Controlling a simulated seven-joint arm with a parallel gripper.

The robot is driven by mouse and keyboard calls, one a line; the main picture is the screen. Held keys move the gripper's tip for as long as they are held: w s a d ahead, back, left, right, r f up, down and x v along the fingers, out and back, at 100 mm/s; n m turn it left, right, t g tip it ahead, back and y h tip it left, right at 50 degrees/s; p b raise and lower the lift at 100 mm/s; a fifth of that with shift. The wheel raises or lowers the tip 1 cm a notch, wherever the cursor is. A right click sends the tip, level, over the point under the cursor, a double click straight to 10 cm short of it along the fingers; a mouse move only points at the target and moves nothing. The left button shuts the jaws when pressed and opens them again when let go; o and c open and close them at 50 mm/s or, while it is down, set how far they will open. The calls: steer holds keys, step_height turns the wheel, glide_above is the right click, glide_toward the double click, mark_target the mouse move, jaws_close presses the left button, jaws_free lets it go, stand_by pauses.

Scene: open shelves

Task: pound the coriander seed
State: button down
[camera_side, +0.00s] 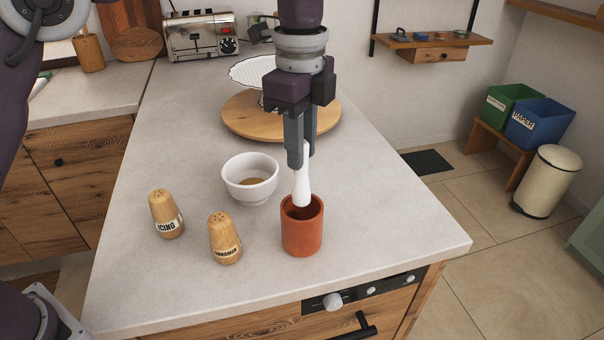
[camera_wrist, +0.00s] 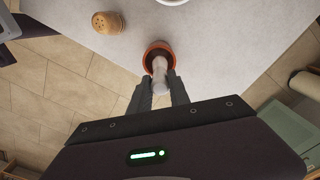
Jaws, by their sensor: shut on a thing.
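A white pestle (camera_side: 302,180) is held upright in my gripper (camera_side: 301,158), which is shut on its upper part. Its lower end is at the mouth of a terracotta-coloured mortar (camera_side: 302,232) on the counter; I cannot tell how deep it reaches. In the wrist view the pestle (camera_wrist: 160,72) points into the mortar (camera_wrist: 150,50), between the fingers of my gripper (camera_wrist: 160,98). A white bowl (camera_side: 250,184) to the left and behind holds a little brown matter (camera_side: 252,182), perhaps the coriander seed. The mortar's contents are hard to make out.
A round wooden board (camera_side: 240,122) with a white stand lies behind. A toaster (camera_side: 202,38) is at the back. The counter's front right is clear.

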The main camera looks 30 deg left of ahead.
steer(key=w+a+r+t, duration=0.1)
steer(key=w+a+r, duration=0.1)
steer(key=a, duration=0.6)
steer(key=w+a+r+t, duration=0.1)
steer(key=w+a, duration=0.1)
steer(key=a, duration=0.5)
step_height(320, 180, down, 11)
steer(key=shift+w+a+y, duration=0.15)
steer(key=shift+a+y, duration=0.15)
steer(key=shift+a, duration=0.1)
steer(key=shift+f, duration=0.45)
steer(key=shift+w, duration=0.1)
